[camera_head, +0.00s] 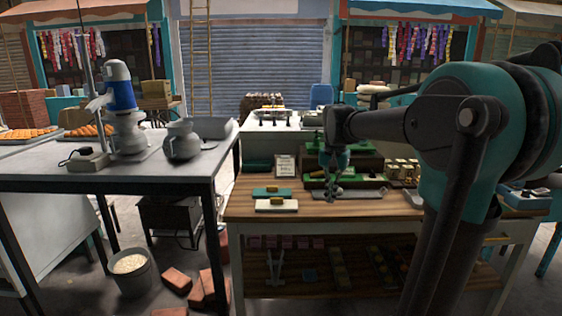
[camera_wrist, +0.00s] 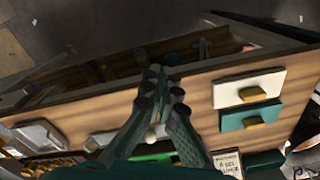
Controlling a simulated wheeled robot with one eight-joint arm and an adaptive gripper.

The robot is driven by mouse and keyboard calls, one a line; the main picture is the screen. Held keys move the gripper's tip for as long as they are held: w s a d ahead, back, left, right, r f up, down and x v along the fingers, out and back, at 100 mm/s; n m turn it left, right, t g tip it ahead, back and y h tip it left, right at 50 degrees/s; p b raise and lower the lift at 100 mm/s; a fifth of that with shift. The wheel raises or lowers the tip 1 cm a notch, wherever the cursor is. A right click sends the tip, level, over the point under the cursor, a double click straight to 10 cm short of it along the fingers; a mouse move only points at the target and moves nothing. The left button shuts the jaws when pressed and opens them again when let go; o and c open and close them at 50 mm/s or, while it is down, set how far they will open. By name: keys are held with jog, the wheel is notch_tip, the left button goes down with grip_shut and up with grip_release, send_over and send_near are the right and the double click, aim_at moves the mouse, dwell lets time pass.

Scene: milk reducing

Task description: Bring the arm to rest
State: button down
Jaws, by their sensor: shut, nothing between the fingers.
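My arm reaches in from the right in the head view, and my gripper (camera_head: 334,192) hangs pointing down above the wooden table (camera_head: 240,207). In the wrist view my gripper (camera_wrist: 158,80) has its fingertips close together near the table's edge, with nothing seen between them. The fingers look clear of the items on the tabletop. How high the fingertips are above the wood is hard to tell.
Two blocks, white (camera_head: 276,205) and teal (camera_head: 271,192), lie left of my gripper, with a small sign (camera_head: 285,165) behind. A grey table (camera_head: 60,180) at left carries a blue-and-white machine (camera_head: 121,90) and a metal pot (camera_head: 182,142). A bucket (camera_head: 130,274) and bricks (camera_head: 203,288) lie on the floor.

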jog(key=s+d+f+n+t, duration=0.3)
jog(key=s+f+n, duration=0.2)
jog(key=s+f, duration=1.5)
notch_tip(320, 180, down, 2)
jog(key=shift+d+t, duration=0.2)
jog(key=shift+t, duration=0.1)
